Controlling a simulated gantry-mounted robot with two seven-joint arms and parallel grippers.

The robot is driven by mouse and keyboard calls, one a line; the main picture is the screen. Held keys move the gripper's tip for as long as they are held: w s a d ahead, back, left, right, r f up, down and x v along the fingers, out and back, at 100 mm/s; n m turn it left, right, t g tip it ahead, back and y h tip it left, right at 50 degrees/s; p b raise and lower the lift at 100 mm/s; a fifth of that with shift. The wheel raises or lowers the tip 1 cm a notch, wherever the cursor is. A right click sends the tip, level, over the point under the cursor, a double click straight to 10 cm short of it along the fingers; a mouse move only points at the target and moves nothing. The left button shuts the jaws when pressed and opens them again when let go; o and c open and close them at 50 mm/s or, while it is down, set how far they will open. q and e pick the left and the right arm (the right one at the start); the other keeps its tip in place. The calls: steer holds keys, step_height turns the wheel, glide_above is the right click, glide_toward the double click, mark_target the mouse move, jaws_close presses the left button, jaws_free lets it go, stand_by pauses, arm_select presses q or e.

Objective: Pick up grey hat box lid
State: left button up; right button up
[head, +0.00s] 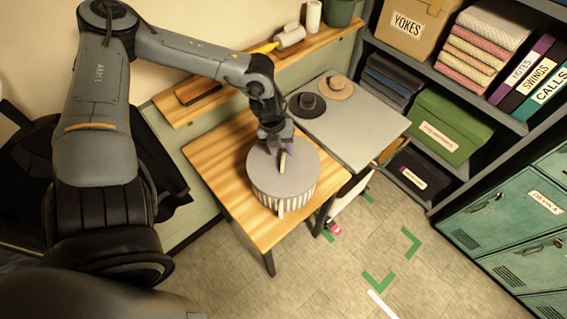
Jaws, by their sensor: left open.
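The grey hat box lid (266,184) is the round grey top of a drum-shaped hat box with a striped side (271,204). The box stands upright on a small wooden table (221,154). My left gripper (281,158) is open over the far part of the lid, pointing down. A small pale upright piece shows at its fingertips; I cannot tell whether the fingers touch it. The gripper hides part of the lid's far edge. My right gripper is not in view.
A grey table (362,132) beside the wooden one holds a dark hat (307,104) and a tan hat (337,87). A wooden wall shelf (225,97) runs behind. Shelves with a green box (445,124) stand right. The floor (350,275) in front has open room.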

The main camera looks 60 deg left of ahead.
arm_select(q)
steer(key=shift+w+f, duration=0.15)
steer(key=shift+f, duration=0.8)
jaws_close()
